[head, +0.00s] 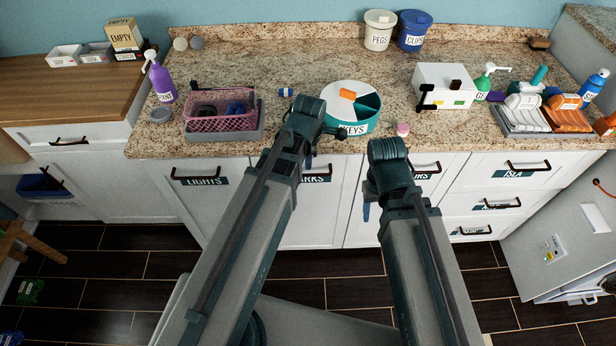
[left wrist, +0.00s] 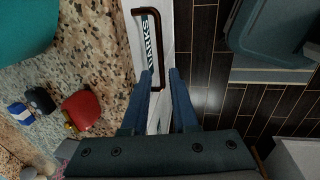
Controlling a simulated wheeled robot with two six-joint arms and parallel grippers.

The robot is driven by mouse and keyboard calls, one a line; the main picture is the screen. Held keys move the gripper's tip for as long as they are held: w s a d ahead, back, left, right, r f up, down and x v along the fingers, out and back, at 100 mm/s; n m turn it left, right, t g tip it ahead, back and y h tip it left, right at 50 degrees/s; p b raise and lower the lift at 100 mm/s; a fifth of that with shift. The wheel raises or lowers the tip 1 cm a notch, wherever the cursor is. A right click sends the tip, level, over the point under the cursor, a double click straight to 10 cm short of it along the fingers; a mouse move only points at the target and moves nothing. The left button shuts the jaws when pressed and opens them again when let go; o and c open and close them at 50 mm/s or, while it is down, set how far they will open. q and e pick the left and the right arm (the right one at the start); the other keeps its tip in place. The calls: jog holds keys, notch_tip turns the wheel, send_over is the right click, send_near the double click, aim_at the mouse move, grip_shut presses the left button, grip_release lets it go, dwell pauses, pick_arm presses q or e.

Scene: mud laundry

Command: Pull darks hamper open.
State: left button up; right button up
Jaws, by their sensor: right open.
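The darks hamper front (head: 322,215) is a white panel below the counter edge, flush with its neighbours. Its dark bar handle (head: 319,166) and label, reading "ARKS" (head: 317,178), are partly hidden by my left arm. In the left wrist view the handle (left wrist: 133,45) lies ahead of the fingers, with the label (left wrist: 150,40) beside it. My left gripper (left wrist: 161,75) is open and empty, its fingertips close to the near end of the handle; I cannot tell whether they touch. My right gripper (head: 366,202) is open, pointing down in front of the cabinets right of the darks front.
The lights front (head: 200,195) is at left, and drawers, one labelled "ISLA" (head: 515,172), at right. A teal keys bowl (head: 350,127) and a pink basket (head: 215,122) stand near the counter edge. The dark floor (head: 120,265) before the cabinets is mostly clear.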

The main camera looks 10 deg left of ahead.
aim_at(308, 176)
pick_arm(q)
jog(key=f+b, duration=0.2)
jog(key=w+f+b, duration=0.1)
jog(key=f+b, duration=0.1)
jog(key=f, duration=0.1)
jog(key=f+b, duration=0.3)
jog(key=shift+w+a, duration=0.2)
jog(key=shift+a, duration=0.05)
grip_shut()
dwell(1.1)
